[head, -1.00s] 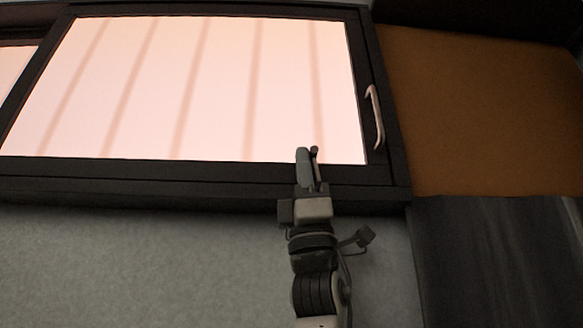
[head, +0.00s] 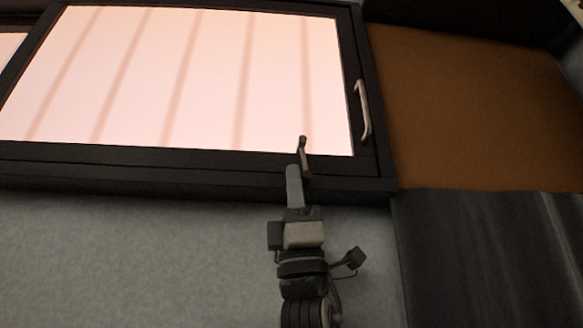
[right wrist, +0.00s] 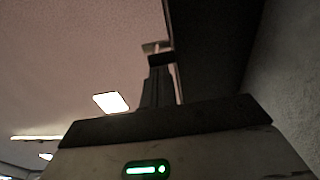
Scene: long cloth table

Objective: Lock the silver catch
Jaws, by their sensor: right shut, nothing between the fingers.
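A small silver catch (head: 303,156) sits on the lower bar of the dark window frame. Its lever points up in the head view, with its tip in front of the pane's lower edge. My right gripper (head: 292,169) is shut and empty, just below and left of the catch's lever, with a finger pointing up. I cannot tell whether they touch. In the right wrist view the gripper's fingers (right wrist: 162,62) show end-on, with a pale piece just beyond their tips, perhaps the catch. My left gripper is not in view.
The dark window frame (head: 200,160) holds a bright pane (head: 200,80). A curved silver handle (head: 363,110) is on its right side. An orange-brown panel (head: 470,110) and a dark panel (head: 490,250) are at the right. Grey wall (head: 120,250) lies below the frame.

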